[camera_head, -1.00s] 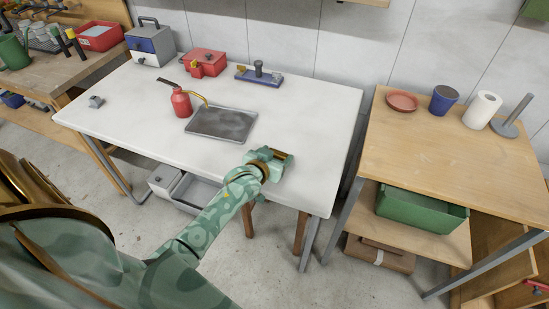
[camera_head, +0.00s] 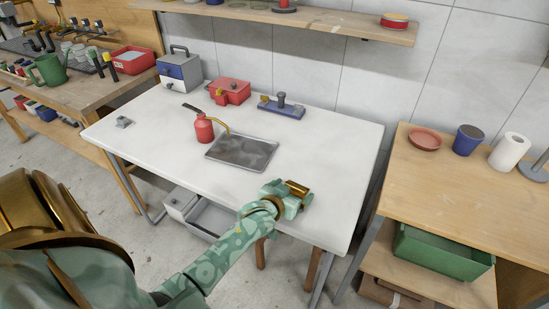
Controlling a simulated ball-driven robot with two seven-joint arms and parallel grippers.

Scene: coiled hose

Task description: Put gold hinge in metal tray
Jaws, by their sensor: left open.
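The metal tray (camera_head: 241,151) is a shallow grey rectangle lying flat and empty on the white table (camera_head: 330,150). My left gripper (camera_head: 298,189) is over the table's front right part, in front and to the right of the tray, apart from it. It is open. A gold-brown piece shows at its tip, but I cannot tell whether that is the hinge or part of the gripper. I cannot pick out the gold hinge for sure. My right gripper is out of view.
A red oil can (camera_head: 203,129) stands at the tray's left edge, its spout reaching over the tray. A red box (camera_head: 231,92), a blue-based tool (camera_head: 282,106) and a blue-grey toolbox (camera_head: 180,70) line the back. The table's right side is clear.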

